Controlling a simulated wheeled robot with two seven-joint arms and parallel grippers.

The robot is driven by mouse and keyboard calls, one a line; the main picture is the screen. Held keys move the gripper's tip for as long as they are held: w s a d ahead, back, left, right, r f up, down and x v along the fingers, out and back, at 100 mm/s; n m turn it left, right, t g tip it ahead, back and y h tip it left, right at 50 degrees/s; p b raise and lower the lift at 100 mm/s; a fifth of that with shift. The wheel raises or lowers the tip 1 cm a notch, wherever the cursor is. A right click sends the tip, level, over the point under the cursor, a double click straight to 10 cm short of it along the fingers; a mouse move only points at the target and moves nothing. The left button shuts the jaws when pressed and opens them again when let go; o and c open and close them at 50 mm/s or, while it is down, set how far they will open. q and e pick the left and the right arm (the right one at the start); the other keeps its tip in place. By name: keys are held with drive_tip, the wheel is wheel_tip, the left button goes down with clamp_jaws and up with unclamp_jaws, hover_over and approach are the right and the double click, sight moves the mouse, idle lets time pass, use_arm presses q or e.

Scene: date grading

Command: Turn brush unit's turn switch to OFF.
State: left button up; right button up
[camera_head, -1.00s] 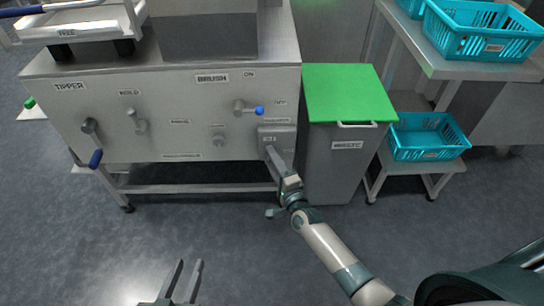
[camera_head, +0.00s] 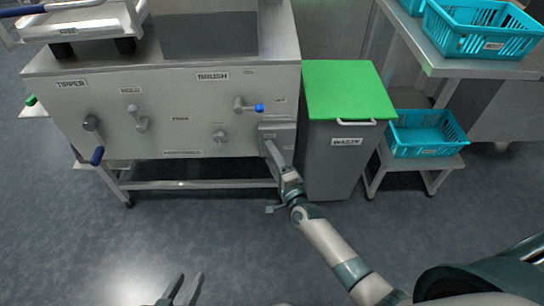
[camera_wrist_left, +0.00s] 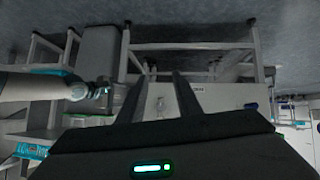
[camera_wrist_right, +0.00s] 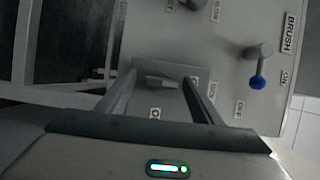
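The brush unit is the steel cabinet panel (camera_head: 165,130). Its BRUSH label sits above a grey lever with a blue tip (camera_head: 259,107), which points right in the head view; it also shows in the right wrist view (camera_wrist_right: 258,80), with ON and OFF labels near. A raised plate (camera_head: 285,133) at the panel's lower right carries a small grey turn switch (camera_wrist_right: 160,80) and an O label. My right gripper (camera_head: 268,147) is at this plate, fingers open on either side of the switch; contact cannot be told. My left gripper (camera_head: 188,278) is open and empty, low and away from the panel.
A grey waste bin (camera_head: 338,165) with a green lid stands close right of the panel. Teal crates (camera_head: 430,140) sit on steel stands further right. A tipper handle (camera_head: 96,155) and other knobs (camera_head: 220,136) stick out of the panel. Floor in front is clear.

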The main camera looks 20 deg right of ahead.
drive_tip(key=shift+s+r, duration=0.1)
use_arm(q)
drive_tip(key=shift+s+a+f+g+y+p, duration=0.2)
drive_tip(key=shift+s+a+f+g+p, duration=0.2)
drive_tip(key=shift+s+f+g, duration=0.2)
drive_tip(key=shift+s+a+f+g+y+p, duration=0.25)
drive_tip(key=shift+s+a+f+g, duration=0.25)
drive_tip(key=shift+s, duration=0.15)
use_arm(e)
drive_tip(key=s+d, duration=0.2)
drive_tip(key=s, duration=1.5)
use_arm(q)
drive_tip(key=shift+d, duration=0.1)
drive_tip(key=shift+c, duration=0.4)
